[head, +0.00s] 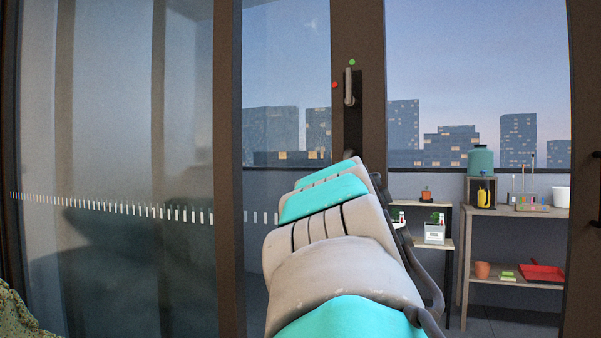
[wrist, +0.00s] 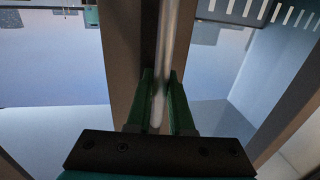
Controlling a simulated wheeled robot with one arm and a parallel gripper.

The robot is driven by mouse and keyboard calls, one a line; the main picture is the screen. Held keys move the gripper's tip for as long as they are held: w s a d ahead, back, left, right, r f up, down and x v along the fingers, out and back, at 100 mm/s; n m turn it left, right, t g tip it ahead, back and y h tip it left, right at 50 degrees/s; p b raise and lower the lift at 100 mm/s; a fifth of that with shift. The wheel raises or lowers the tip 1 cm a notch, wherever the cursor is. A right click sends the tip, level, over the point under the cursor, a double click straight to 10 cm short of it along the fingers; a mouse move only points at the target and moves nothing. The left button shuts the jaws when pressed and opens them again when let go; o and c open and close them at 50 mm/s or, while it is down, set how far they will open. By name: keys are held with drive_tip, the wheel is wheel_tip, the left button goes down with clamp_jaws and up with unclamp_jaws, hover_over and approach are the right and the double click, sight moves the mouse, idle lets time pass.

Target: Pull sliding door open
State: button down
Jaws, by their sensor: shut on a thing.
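The sliding door is tall glass in a dark brown frame (head: 228,120), left of and behind my arm in the head view. A small grey handle (head: 349,88) on a dark plate sits on its upright, with a red dot and a green dot beside it. In the wrist view a metal bar (wrist: 171,35) runs along a brown upright (wrist: 132,50). My gripper (wrist: 161,78), with green fingers on either side, is shut on that bar. My arm hides the gripper and the lower part of the upright in the head view.
A wooden shelf unit (head: 477,260) with a green jug (head: 480,161) and a red tray (head: 541,272) stands beyond the right-hand span. A smaller shelf (head: 447,244) with plants is beside it. A brown post (head: 584,150) bounds that span. I cannot tell whether it holds glass.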

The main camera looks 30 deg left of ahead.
drive_tip(key=shift+s+a+r, duration=0.3)
drive_tip(key=shift+s+a, duration=0.05)
drive_tip(key=shift+a, duration=0.2)
drive_tip(key=shift+s+a+r, duration=0.25)
drive_tip(key=shift+s+a, duration=0.05)
drive_tip(key=shift+a, duration=0.2)
drive_tip(key=shift+d, duration=0.1)
drive_tip(key=c, duration=1.2)
unclamp_jaws()
drive_tip(key=o, duration=0.4)
drive_tip(key=shift+w+d+f, duration=0.15)
drive_tip(key=shift+w+d, duration=0.05)
drive_tip(key=shift+w+f, duration=0.1)
